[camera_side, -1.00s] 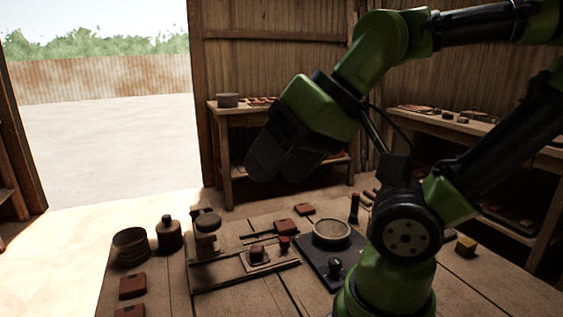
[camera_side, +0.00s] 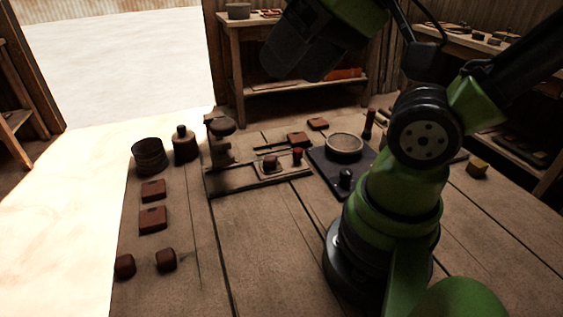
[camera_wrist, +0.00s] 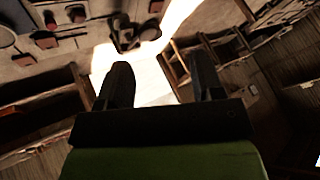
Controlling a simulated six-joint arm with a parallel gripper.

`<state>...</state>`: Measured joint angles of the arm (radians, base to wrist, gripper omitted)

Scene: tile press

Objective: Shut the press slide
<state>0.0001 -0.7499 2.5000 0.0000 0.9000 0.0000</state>
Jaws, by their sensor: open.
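The press (camera_side: 221,145) stands on the table at the left of centre in the side view, a dark post with a round head. A long rail base (camera_side: 235,185) runs from it to the right. On the base sits the slide (camera_side: 269,171), a small plate with a brown lump on it and a red knob (camera_side: 297,157) at its right. The slide is to the right of the press head, apart from it. My gripper (camera_side: 285,62) is high above and behind the table, well clear of the press. The wrist view shows its two dark fingers (camera_wrist: 158,70) spread with nothing between.
A dark board with a round disc (camera_side: 344,145) lies right of the slide, near my base. A black pot (camera_side: 149,155), a jar (camera_side: 185,145) and several brown tiles (camera_side: 153,219) line the left side. The table's front middle is clear.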

